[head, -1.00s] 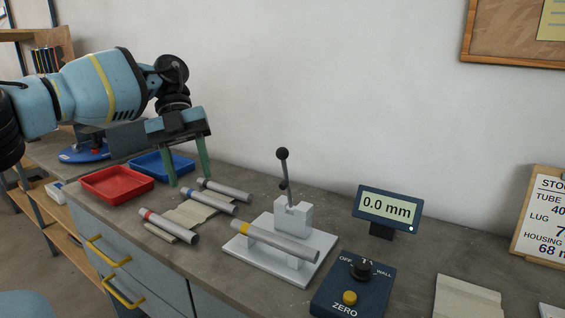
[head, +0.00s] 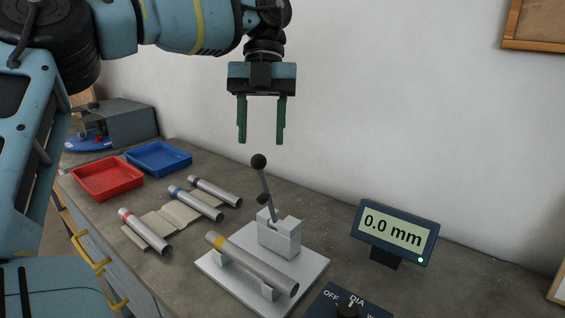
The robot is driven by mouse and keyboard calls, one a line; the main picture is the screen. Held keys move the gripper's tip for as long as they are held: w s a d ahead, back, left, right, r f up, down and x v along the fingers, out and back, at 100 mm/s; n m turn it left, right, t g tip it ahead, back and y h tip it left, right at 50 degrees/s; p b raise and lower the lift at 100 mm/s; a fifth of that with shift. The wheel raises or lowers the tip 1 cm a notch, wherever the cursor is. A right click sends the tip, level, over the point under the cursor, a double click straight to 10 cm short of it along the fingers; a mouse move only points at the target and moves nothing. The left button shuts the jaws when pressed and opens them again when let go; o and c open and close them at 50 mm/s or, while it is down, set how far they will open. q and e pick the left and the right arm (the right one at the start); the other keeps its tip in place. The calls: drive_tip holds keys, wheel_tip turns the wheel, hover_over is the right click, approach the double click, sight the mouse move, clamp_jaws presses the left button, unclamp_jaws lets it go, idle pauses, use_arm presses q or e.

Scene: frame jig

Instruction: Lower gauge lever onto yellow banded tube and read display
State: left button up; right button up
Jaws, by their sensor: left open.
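The yellow banded tube (head: 252,263) lies across the supports of the white gauge stand (head: 314,268), its yellow band at the left end. The gauge lever (head: 266,186) rises from the block (head: 280,236) behind the tube. It stands nearly upright, leaning a little left, with a black ball (head: 258,161) on top. The display (head: 394,231) at right reads 0.0 mm, with a green light at its corner. My left gripper (head: 261,139) is open and empty, pointing down above the lever's ball and apart from it. My right gripper is not in view.
Tubes with red (head: 144,231), blue (head: 195,204) and black (head: 215,191) bands lie on a beige rest at left. Behind are a red tray (head: 107,192) and a blue tray (head: 158,171). A control box (head: 347,304) with a dial stands at the front right.

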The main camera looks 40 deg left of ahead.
sight(259, 159)
use_arm(q)
drive_tip(key=shift+x, duration=3.85)
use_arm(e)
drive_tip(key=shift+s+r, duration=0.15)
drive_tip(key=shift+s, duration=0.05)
use_arm(q)
drive_tip(key=shift+s, duration=0.1)
drive_tip(key=c, duration=0.7)
